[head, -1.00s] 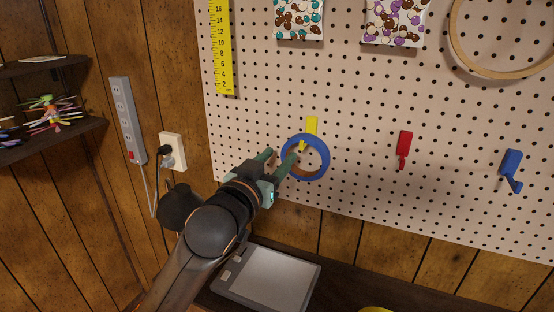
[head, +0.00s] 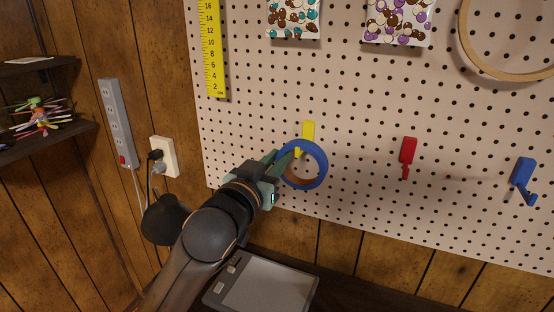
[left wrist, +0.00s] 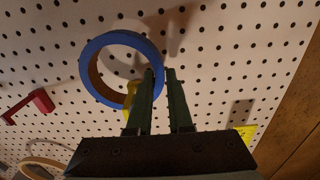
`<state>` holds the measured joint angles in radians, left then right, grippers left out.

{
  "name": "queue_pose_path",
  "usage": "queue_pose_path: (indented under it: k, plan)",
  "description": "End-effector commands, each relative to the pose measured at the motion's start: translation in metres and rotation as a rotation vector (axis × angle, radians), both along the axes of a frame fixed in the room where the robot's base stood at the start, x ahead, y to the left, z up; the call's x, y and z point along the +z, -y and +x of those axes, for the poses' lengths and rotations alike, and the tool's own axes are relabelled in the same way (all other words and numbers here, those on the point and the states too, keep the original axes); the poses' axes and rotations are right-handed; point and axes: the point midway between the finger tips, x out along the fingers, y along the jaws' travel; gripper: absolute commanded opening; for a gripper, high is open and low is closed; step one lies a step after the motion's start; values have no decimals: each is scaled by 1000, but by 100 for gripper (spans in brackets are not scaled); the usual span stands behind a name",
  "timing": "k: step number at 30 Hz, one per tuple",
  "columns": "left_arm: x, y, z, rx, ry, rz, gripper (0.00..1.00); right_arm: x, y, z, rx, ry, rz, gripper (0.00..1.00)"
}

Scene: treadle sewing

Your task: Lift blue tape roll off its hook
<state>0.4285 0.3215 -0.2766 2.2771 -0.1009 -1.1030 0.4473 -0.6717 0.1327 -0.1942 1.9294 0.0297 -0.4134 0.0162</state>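The blue tape roll (head: 322,170) is a ring with a brown inner core. It hangs at the yellow hook (head: 308,130) on the pegboard. It also shows in the left wrist view (left wrist: 92,52), with the yellow hook (left wrist: 130,97) by its lower rim there. My left gripper (head: 284,163) is at the roll's left side in the head view. In the left wrist view its fingers (left wrist: 162,85) are close together with the roll's rim between them, one finger inside the ring and one outside. My right gripper is not in view.
A red hook (head: 407,152) and a blue hook (head: 523,172) stand empty to the right. A yellow ruler (head: 210,55), bead bags (head: 397,22) and a wooden hoop (head: 466,45) are higher on the pegboard (head: 360,100). A grey tablet-like device (head: 265,285) lies below.

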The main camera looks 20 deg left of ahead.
Motion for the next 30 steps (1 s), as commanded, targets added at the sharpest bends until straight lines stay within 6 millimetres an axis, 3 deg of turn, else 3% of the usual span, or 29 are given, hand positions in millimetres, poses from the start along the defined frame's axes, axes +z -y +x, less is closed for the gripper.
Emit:
queue_pose_path:
  k: [4, 19, 30]
  plan:
    - [0, 0, 0, 0, 0, 0, 0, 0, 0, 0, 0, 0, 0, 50]
    - [1, 0, 0, 0, 1, 0, 0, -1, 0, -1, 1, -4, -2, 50]
    - [14, 0, 0, 0, 1, 0, 0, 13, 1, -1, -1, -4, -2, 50]
